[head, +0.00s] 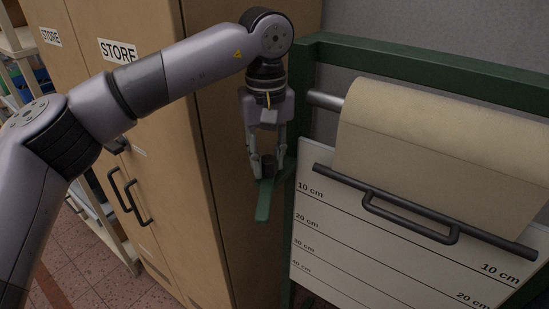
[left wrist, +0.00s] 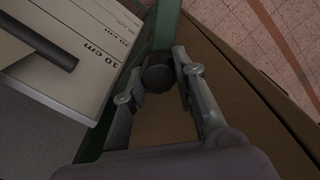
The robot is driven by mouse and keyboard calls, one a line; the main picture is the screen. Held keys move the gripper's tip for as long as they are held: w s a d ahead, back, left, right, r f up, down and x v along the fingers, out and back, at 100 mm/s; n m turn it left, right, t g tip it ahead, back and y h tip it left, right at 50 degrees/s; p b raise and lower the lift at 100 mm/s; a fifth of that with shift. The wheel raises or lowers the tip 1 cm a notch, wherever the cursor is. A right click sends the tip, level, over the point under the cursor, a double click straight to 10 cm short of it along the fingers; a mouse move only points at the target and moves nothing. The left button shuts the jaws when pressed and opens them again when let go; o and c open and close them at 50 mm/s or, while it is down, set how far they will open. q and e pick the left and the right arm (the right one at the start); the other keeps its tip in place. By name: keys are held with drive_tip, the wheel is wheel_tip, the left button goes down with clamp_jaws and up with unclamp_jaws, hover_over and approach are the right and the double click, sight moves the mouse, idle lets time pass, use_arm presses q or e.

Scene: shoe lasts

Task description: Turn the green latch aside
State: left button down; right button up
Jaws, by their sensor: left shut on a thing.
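The green latch (head: 264,202) is a flat bar beside the left post of the green frame in the head view. Its visible end points down and toward the front, in front of the wooden cabinet's side. A dark round knob (head: 268,170) stands on it. My left gripper (head: 267,163) comes from above and is shut on this knob, a finger on each side. In the left wrist view the knob (left wrist: 158,72) sits between the two fingers, and the green latch (left wrist: 167,22) runs past it toward the top. The gripper hides part of the latch. My right gripper is out of view.
The green frame (head: 440,70) carries a roll of brown paper (head: 440,140) and a white board (head: 390,240) with centimetre lines. A dark bar with a handle (head: 410,212) crosses the paper. Wooden cabinets (head: 170,190) marked STORE stand close on the left.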

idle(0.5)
use_arm(q)
drive_tip(key=c, duration=1.3)
unclamp_jaws()
drive_tip(key=shift+r, duration=0.1)
wheel_tip(320, 180, up, 12)
